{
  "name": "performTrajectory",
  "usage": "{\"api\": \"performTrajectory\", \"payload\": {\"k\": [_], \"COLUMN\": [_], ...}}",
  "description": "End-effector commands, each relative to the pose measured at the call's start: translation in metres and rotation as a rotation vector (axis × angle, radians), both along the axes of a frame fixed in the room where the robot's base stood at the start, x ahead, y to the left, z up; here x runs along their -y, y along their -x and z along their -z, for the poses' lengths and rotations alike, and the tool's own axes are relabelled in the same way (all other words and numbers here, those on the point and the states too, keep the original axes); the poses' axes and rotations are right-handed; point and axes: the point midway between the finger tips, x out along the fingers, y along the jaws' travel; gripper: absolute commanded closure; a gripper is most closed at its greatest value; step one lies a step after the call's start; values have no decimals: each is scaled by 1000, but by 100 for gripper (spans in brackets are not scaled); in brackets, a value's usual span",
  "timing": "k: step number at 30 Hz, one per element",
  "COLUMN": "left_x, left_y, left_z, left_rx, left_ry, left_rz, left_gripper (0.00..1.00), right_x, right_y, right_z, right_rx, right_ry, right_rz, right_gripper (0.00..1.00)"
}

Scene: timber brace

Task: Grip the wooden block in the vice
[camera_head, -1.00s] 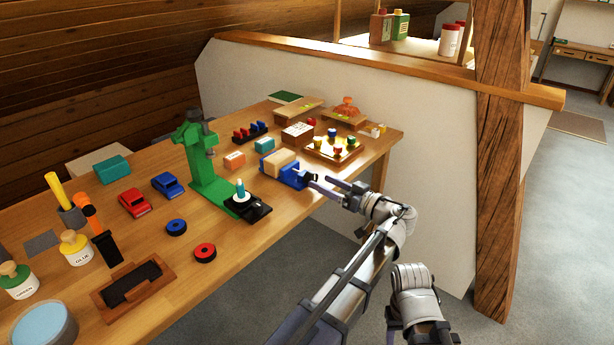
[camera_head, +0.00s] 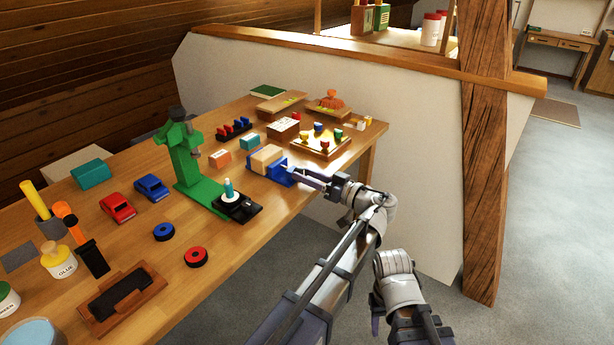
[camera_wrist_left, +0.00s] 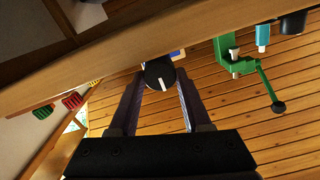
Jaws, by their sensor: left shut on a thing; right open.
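The blue vice (camera_head: 281,174) stands near the front edge of the bench. The pale wooden block (camera_head: 265,156) sits in it, between its blue jaws; whether both jaws touch the block I cannot tell. My left gripper (camera_head: 293,174) is at the front of the vice, over the bench edge. In the left wrist view its fingers are shut on the vice's dark round handle (camera_wrist_left: 160,74), which has a white mark. The block is mostly hidden there. My right gripper (camera_head: 408,326) is low at the bottom of the head view, away from the bench and empty; its fingers are hard to see.
A timber post (camera_head: 484,190) stands to the right.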

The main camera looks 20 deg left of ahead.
Motion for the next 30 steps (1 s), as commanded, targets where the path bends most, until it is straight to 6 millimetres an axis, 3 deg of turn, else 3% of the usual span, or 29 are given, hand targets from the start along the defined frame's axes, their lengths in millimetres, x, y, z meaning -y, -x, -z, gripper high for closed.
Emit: {"api": "performTrajectory", "payload": {"k": [6,11,24,30], "left_x": [0,0,1,1], "left_y": [0,0,-2,-2], "left_z": [0,0,1,1], "left_rx": [0,-16,-418,-470], "left_ry": [0,-6,-152,-171], "left_rz": [0,0,0,0], "left_gripper": [100,100,100,100], "right_x": [0,0,0,0], "right_y": [0,0,0,0], "right_z": [0,0,1,1], "right_rx": [0,0,0,0], "right_ry": [0,0,0,0], "right_rz": [0,0,0,0], "right_gripper": [50,50,50,50]}}
